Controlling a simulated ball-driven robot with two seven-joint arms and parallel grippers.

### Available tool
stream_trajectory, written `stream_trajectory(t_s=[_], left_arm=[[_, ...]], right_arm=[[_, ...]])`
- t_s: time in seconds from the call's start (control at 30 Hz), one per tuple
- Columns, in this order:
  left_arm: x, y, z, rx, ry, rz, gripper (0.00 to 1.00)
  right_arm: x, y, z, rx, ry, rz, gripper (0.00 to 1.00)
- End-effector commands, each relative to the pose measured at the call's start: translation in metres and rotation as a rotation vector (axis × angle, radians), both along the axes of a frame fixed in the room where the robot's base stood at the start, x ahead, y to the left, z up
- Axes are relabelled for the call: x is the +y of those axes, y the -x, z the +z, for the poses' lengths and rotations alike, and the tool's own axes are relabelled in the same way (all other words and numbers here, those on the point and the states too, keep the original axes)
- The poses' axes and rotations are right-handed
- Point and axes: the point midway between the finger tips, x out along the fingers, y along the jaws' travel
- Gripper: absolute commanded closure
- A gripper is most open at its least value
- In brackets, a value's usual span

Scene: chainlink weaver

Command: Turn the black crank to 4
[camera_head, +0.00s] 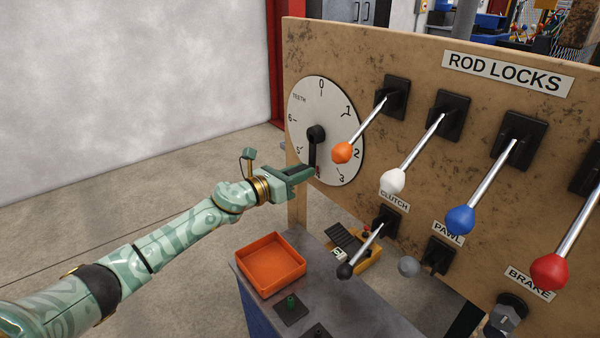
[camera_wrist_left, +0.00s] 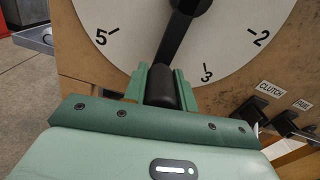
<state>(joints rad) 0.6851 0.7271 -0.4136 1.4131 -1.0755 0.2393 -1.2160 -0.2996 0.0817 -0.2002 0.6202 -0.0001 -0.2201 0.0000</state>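The black crank (camera_head: 314,150) is on a white round dial (camera_head: 340,108) marked 0, 1, 2, 3, 5 and 6 where visible. The crank arm points down from the hub, between the 5 and the 3. The 4 itself is hidden behind the crank and my gripper. My left gripper (camera_head: 304,173) is at the crank's lower end. In the left wrist view, the crank's handle (camera_wrist_left: 163,88) sits between the two fingers of my left gripper (camera_wrist_left: 161,90) and fills the gap, with a finger against each side. My right gripper is in neither view.
To the right on the board (camera_head: 420,110) are levers with orange (camera_head: 342,152), white (camera_head: 393,180), blue (camera_head: 460,220) and red (camera_head: 548,272) knobs. A black-knobbed clutch lever (camera_head: 345,271) is lower down. An orange tray (camera_head: 271,263) stands on the grey bench below the gripper.

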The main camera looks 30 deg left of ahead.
Motion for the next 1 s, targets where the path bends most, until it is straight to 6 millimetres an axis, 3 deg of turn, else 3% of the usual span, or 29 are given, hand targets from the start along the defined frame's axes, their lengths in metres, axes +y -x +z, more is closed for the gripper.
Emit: stream_trajectory(t_s=[0.03, 0.07, 0.47, 1.0], left_arm=[[0.000, 0.000, -0.001, 0.002, 0.000, 0.000, 0.59], [0.000, 0.000, -0.001, 0.002, 0.000, 0.000, 0.51], [0.003, 0.008, 0.000, 0.001, 0.000, 0.001, 0.51], [0.051, 0.124, 0.000, 0.004, 0.002, 0.001, 0.51]], right_arm=[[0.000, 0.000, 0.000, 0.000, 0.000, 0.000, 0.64], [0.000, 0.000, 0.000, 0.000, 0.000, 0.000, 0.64], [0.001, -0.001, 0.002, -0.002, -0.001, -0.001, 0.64], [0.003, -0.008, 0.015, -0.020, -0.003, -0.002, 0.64]])
